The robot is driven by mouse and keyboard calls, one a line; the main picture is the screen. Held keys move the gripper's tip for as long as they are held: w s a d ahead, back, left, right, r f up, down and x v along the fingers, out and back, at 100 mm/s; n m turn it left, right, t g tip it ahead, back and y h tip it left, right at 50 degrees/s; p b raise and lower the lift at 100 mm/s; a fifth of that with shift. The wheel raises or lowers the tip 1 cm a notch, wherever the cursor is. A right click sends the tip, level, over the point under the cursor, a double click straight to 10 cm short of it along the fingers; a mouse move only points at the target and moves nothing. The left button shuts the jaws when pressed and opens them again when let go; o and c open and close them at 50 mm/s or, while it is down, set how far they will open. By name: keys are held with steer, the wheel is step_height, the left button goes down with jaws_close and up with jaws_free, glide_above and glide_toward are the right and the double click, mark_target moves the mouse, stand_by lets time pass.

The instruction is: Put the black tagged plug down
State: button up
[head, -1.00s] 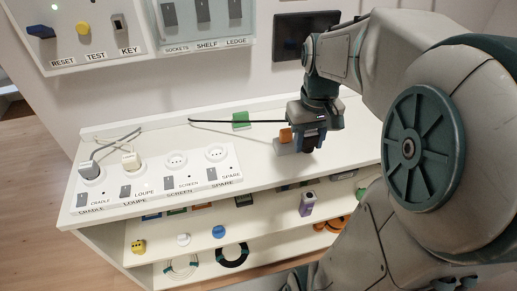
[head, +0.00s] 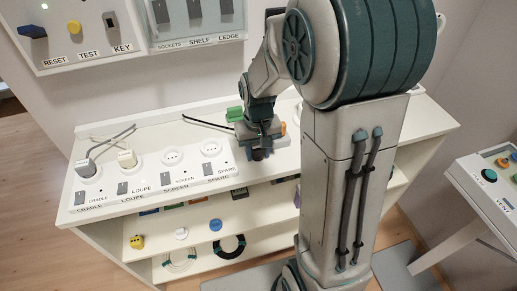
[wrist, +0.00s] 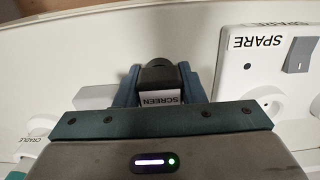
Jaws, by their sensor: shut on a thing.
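My gripper (head: 257,150) is shut on a black plug, seen in the wrist view (wrist: 158,75) between the two fingers. A white tag reading SCREEN (wrist: 160,97) is on the plug. In the head view the gripper is low over the white bench top (head: 320,175), just right of the socket strip (head: 150,178); the plug is mostly hidden there, and I cannot tell if it touches the bench. A black cable (head: 207,122) runs from the left to the gripper. The SCREEN socket (head: 172,157) and SPARE socket (head: 211,148) are empty.
A grey plug (head: 87,168) and a whitish plug (head: 127,158) sit in the CRADLE and LOUPE sockets. A green item (head: 235,113) and an orange item (head: 283,128) are close to the gripper. Open shelves below hold small items. A button console (head: 490,180) stands right.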

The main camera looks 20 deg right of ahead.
mark_target(258, 146)
steer(key=shift+f, duration=0.2)
steer(key=o, duration=1)
steer(key=shift+r, duration=0.1)
step_height(258, 146, up, 11)
steer(key=shift+r, duration=0.1)
steer(key=s+t, duration=0.3)
steer(key=s, duration=1.1)
